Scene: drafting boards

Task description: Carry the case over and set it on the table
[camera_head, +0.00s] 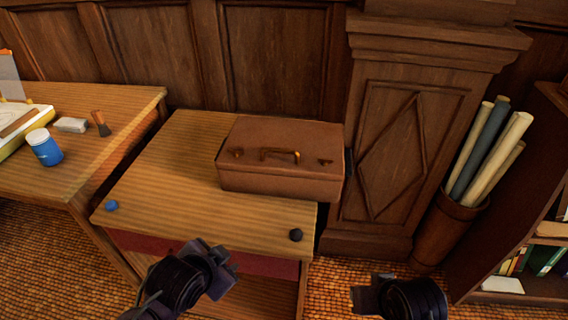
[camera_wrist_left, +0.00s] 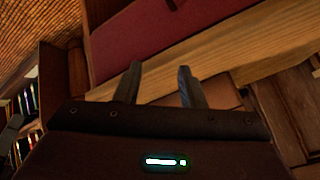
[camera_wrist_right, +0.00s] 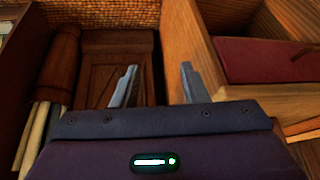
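A brown case (camera_head: 280,158) with a handle and clasps on its upper face lies on a small wooden stand (camera_head: 165,185), towards its back right. A wooden table (camera_head: 95,155) stands to the left of it. My left gripper (camera_head: 228,270) is in front of the stand's front edge, below and apart from the case. In the left wrist view (camera_wrist_left: 158,84) its fingers are spread with nothing held. My right gripper (camera_head: 362,298) is lower right of the stand, apart from it. In the right wrist view (camera_wrist_right: 157,84) its fingers are also spread and empty.
The left table holds a blue jar (camera_head: 45,149), a grey block (camera_head: 71,125) and a brush (camera_head: 101,124). Right: a pillar, rolled papers (camera_head: 495,145) and a bookshelf (camera_head: 515,230).

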